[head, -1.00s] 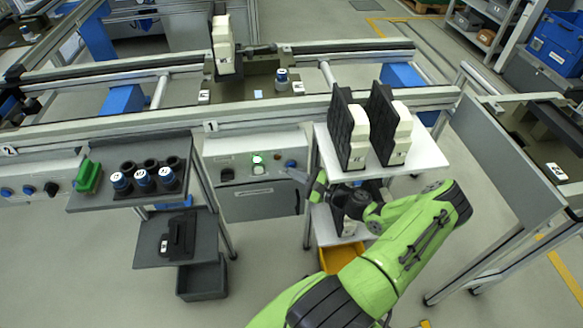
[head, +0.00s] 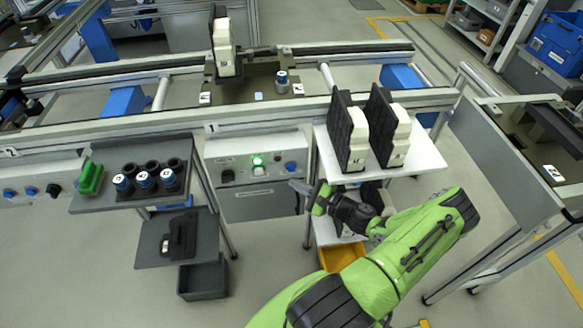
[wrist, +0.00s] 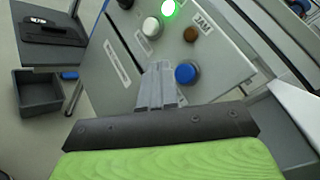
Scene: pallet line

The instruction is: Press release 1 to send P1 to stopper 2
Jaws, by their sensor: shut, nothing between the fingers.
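The station 1 control box (head: 258,178) hangs below the conveyor rail. It carries a lit green lamp (wrist: 168,8), a white button (wrist: 151,27), a brown lamp or button (wrist: 190,34), a blue button (wrist: 185,73) and a black knob (head: 228,176). I cannot read which one is the release. My gripper (wrist: 157,70) is shut and empty, in front of the panel, apart from the buttons as far as I can see. In the head view it is low at the panel's right. A dark pallet (head: 232,92) stands on the conveyor behind the box; its label is unreadable.
A white shelf (head: 377,174) with two black-and-cream parts stands right of the box, close above my arm. A grey shelf (head: 110,205) with blue-capped cups is at the left. A grey bin (head: 203,280) stands on the floor. Free floor lies in front.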

